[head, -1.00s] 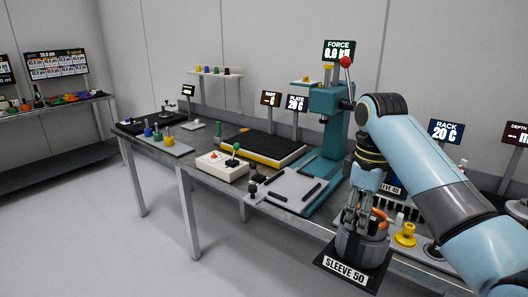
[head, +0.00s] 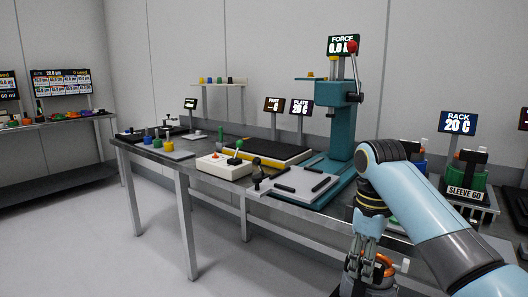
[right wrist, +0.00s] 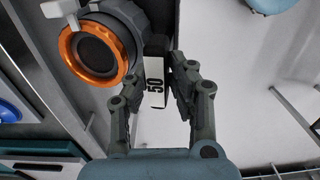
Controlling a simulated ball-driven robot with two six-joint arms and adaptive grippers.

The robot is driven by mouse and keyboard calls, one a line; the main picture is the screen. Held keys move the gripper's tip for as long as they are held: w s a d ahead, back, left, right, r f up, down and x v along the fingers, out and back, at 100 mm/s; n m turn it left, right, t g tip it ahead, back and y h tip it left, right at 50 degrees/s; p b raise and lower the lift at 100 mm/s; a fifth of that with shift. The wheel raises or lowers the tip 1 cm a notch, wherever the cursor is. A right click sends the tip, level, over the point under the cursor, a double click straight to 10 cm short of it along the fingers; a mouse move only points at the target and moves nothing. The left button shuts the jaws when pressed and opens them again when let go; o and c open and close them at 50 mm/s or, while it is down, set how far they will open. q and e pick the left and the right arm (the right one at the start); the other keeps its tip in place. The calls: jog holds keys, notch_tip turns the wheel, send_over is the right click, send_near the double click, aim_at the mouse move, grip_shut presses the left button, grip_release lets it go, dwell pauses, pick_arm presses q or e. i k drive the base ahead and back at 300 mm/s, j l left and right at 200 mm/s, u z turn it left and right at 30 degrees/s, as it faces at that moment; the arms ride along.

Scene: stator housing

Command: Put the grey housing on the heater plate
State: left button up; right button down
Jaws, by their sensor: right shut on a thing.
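The grey housing (head: 378,284) with an orange ring inside is at the bottom of the head view, cut off by the frame edge. In the right wrist view the housing (right wrist: 124,22) is at upper left, its orange ring facing the camera. My right gripper (head: 358,264) is at the housing's left side and shut on it; the contact is partly hidden. In the right wrist view, my gripper's fingers (right wrist: 158,82) stand either side of a white "50" label. The heater plate (head: 262,149) is a black slab with a yellow edge, bare, beside the "PLATE 20 C" display. My left gripper is not in view.
A teal press (head: 340,120) stands between the heater plate and my right arm, with a grey plate (head: 298,186) on its base. A white control box (head: 222,167) sits in front of the heater plate. A rack with a green "SLEEVE 60" part (head: 465,184) is at right.

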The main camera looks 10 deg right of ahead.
aim_at(272, 147)
jog(key=i+j, duration=0.2)
jog(key=j, duration=0.15)
jog(key=i+j, duration=0.25)
jog(key=j, duration=0.15)
jog(key=i+j, duration=0.2)
jog(key=j, duration=0.15)
jog(key=i+j, duration=0.2)
jog(key=j, duration=0.15)
